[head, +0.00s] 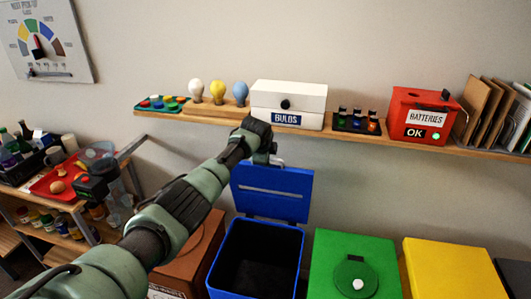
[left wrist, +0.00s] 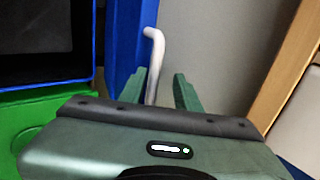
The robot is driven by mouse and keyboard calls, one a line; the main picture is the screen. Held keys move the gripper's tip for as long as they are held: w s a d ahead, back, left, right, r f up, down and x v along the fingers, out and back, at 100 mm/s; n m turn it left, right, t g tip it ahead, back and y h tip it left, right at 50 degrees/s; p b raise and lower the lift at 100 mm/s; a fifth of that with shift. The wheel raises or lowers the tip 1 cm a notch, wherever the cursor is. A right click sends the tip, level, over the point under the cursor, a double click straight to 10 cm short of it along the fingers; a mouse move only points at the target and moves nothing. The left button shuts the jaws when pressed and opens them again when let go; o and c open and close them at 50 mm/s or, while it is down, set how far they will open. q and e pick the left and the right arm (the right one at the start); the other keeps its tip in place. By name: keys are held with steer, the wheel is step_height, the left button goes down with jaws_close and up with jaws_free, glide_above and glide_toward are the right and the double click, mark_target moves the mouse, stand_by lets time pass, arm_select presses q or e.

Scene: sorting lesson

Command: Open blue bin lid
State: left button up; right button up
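The blue bin (head: 255,262) stands open below the shelf, with a dark inside. Its blue lid (head: 272,190) is raised nearly upright behind the opening. My left gripper (head: 266,157) is at the lid's top edge, beside the pale lid handle (head: 277,162). In the left wrist view, the two green fingers of my left gripper (left wrist: 165,90) stand apart. The white bent handle (left wrist: 155,60) passes between them, nearer the left finger, with a gap to the right one. The blue lid (left wrist: 122,45) is just left of the fingers. My right gripper is out of view.
A wall shelf (head: 210,122) above the lid holds bulbs, a white bulb box (head: 288,100) and a red battery box (head: 425,115). A green bin (head: 325,250) and a yellow bin (head: 445,270) stand to the right. A brown bin (head: 200,245) stands to the left, partly behind my arm.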

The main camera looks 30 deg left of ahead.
arm_select(q)
steer(key=a+v, duration=0.1)
steer(key=v, duration=0.6)
steer(key=shift+d+b, duration=0.4)
steer(key=shift+d, duration=0.05)
steer(key=shift+r, duration=0.15)
